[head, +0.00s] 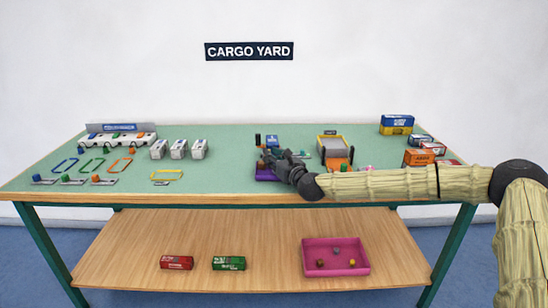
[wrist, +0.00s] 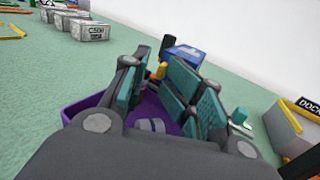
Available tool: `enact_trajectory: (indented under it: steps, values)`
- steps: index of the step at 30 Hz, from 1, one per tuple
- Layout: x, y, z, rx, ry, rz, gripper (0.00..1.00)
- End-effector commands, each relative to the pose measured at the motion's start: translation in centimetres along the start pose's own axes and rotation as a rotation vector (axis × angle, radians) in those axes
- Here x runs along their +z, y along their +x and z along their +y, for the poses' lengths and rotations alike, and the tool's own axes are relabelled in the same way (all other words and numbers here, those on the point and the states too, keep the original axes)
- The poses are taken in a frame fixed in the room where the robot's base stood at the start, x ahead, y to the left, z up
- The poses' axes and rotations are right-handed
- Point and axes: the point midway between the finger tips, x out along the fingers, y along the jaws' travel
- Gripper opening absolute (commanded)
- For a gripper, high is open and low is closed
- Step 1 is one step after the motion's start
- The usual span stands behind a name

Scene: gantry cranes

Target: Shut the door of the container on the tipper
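The container on the tipper is most likely the small blue box (head: 271,140) at the back middle of the table. It also shows in the wrist view (wrist: 184,56), just beyond my fingertips and partly hidden by them. Its door cannot be made out. My gripper (head: 268,158) is in front of the blue box, low over a purple tray (head: 264,175). In the wrist view my gripper (wrist: 160,70) has its teal-padded fingers apart, with a small yellow-orange piece showing beyond the gap. I cannot tell if the fingers touch anything.
The purple tray (wrist: 80,112) lies below my fingers with a small grey-blue item inside. A grey and yellow dock (wrist: 292,125) and an orange vehicle (head: 337,161) stand to the right. White boxes (head: 179,149) stand left. Stacked boxes (head: 397,124) are at the back right.

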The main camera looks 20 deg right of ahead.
Motion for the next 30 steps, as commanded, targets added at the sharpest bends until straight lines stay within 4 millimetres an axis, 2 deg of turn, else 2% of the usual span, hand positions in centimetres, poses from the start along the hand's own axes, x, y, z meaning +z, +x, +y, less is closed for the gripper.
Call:
enact_trajectory:
  steps: [5, 8, 21, 30]
  values:
    - [0.0, -0.4, 0.0, 0.000, 0.000, 0.000, 0.29]
    - [0.0, -1.4, 0.0, 0.001, 0.000, 0.001, 0.29]
    - [0.0, -8.7, -0.1, 0.000, 0.002, 0.000, 0.29]
    - [0.0, -11.6, -0.2, -0.001, 0.001, -0.001, 0.29]
